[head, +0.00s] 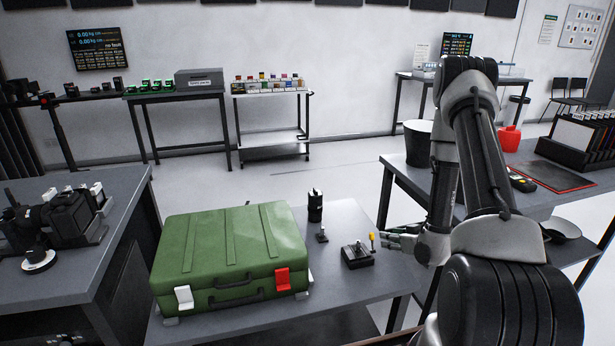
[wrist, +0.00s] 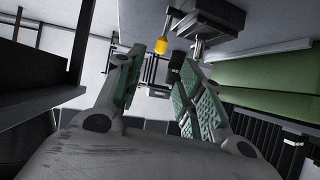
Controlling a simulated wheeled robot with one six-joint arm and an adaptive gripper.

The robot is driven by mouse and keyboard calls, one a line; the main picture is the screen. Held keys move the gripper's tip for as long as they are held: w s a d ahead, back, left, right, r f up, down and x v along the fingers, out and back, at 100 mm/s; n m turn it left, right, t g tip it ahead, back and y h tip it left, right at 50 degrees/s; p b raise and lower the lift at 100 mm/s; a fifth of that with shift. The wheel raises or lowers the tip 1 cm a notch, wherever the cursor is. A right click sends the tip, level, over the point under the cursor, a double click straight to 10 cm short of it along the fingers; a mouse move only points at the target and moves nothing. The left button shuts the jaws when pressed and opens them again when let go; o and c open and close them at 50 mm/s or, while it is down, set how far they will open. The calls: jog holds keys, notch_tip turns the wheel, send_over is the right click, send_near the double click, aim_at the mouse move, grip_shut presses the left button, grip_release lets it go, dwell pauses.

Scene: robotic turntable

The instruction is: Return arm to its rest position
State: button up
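My gripper (head: 391,237) is at the right end of the middle table in the head view, level and pointing left. In the wrist view its two green-padded fingers (wrist: 157,78) are spread apart with nothing between them. My arm comes down from the right side of the head view to the gripper. The yellow piece (wrist: 175,47) also shows beyond the fingertips in the wrist view.
A green case (head: 235,245) with one red and one white latch lies shut on the middle table (head: 345,222). The right table (head: 400,162) carries a dark bucket (head: 416,140) and a red container (head: 509,139) close to my arm.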

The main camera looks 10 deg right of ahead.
jog(key=s+f+g, duration=0.2)
jog(key=s, duration=0.1)
jog(key=s+f+g, duration=0.2)
jog(key=s+f, duration=0.1)
jog(key=s+d+f+g+h, duration=0.1)
jog(key=s+f+g, duration=0.1)
jog(key=s+f, duration=0.1)
jog(key=shift+s+d+f+m, duration=0.1)
jog(key=shift+s+m, duration=0.1)
jog(key=shift+m, duration=0.2)
jog(key=s+d+r+m+g+h, duration=0.25)
jog(key=s+r+g, duration=0.6)
jog(key=r, duration=0.65)
jog(key=s+a+r+t, duration=0.2)
jog(key=s+a+r, duration=0.1)
jog(key=r, duration=0.7)
jog(key=s+a+r+n+t, duration=0.1)
jog(key=s+a+r+t, duration=0.2)
jog(key=r, duration=0.6)
jog(key=s+a+r+t, duration=0.2)
jog(key=a+r, duration=0.3)
jog(key=r, duration=0.5)
jog(key=shift+s+a+r+y, duration=0.2)
jog(key=shift+s+r+y, duration=0.15)
jog(key=shift+s+y, duration=0.15)
jog(key=shift+n, duration=0.25)
